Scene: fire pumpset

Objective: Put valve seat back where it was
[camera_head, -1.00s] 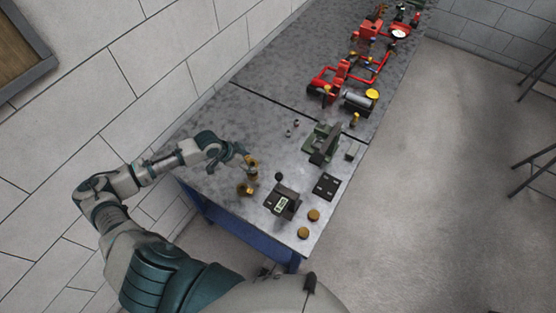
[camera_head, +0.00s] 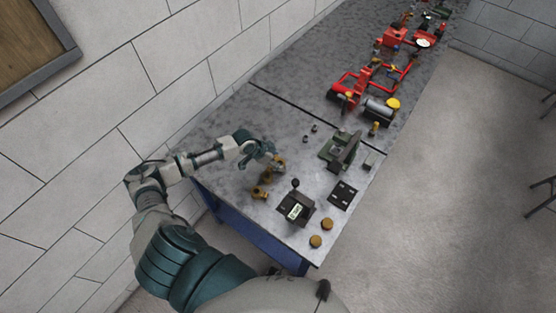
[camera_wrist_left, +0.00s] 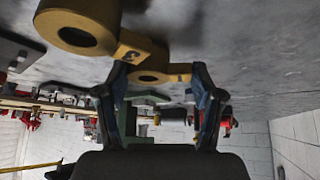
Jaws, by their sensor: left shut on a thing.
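My left gripper (camera_head: 271,154) is above the near left part of the metal bench, shut on a small brass piece (camera_head: 279,162), which appears to be the valve seat. In the left wrist view, a brass ring marked "1" (camera_wrist_left: 150,77) lies between the fingertips of my left gripper (camera_wrist_left: 157,82). A larger brass fitting (camera_wrist_left: 75,24) with a marked tab is close beside it. In the head view, a brass fitting (camera_head: 259,192) stands on the bench just below the gripper. Whether the held piece touches the fitting is unclear. My right gripper is out of view.
A black box (camera_head: 296,208) with a lever, a black plate (camera_head: 343,195), a green vise-like tool (camera_head: 341,150) and two brass caps (camera_head: 316,240) are on the near bench. Red pump parts (camera_head: 365,82) stand farther along. A wall borders the left side.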

